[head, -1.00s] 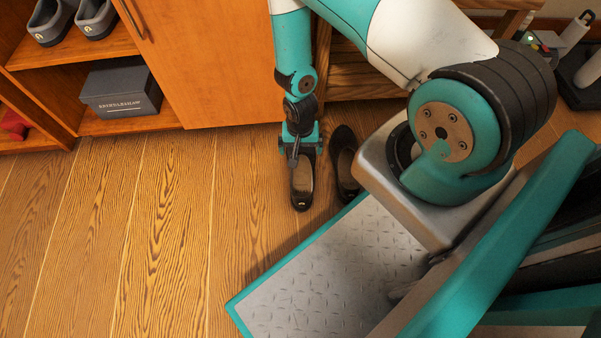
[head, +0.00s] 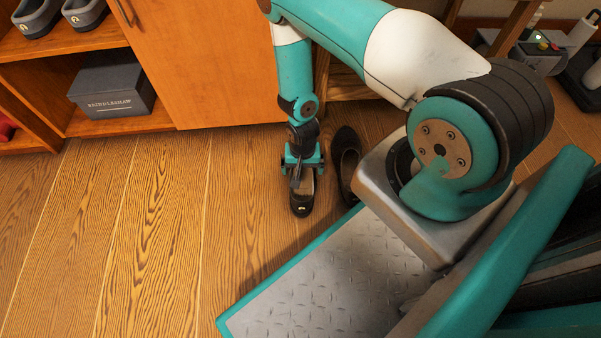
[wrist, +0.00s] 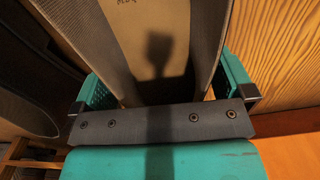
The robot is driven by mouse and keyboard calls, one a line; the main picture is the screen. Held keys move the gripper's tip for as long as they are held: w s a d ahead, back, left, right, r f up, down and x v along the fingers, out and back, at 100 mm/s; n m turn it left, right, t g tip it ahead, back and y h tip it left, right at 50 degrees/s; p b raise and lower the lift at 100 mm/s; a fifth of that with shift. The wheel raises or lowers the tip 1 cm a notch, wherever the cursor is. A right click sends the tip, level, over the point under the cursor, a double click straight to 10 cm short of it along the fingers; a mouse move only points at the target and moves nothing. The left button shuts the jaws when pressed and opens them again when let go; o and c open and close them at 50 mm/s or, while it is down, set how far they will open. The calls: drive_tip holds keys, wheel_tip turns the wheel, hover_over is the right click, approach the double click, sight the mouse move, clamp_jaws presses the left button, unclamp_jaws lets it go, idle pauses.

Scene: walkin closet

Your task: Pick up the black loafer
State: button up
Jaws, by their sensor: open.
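A black loafer (head: 301,206) with a pale inside rests on the wooden floor, its near end showing below my gripper (head: 302,166) in the head view. My gripper hides the loafer's far part. In the wrist view, the loafer's pale insole (wrist: 158,35) and side walls lie between the two teal fingers of my open gripper (wrist: 165,88). I cannot tell whether either finger touches the shoe. A second black loafer (head: 346,158) lies just right of the first; my base partly covers its near end.
A wooden cabinet (head: 205,65) stands behind, with a grey shoebox (head: 113,90) and grey shoes (head: 86,13) on its open shelves at left. A wooden bench (head: 345,82) is behind my arm. The wooden floor (head: 140,230) at left is clear.

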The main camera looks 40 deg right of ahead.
drive_tip(key=c, duration=1.1)
drive_tip(key=shift+o, duration=0.2)
drive_tip(key=shift+r, duration=0.2)
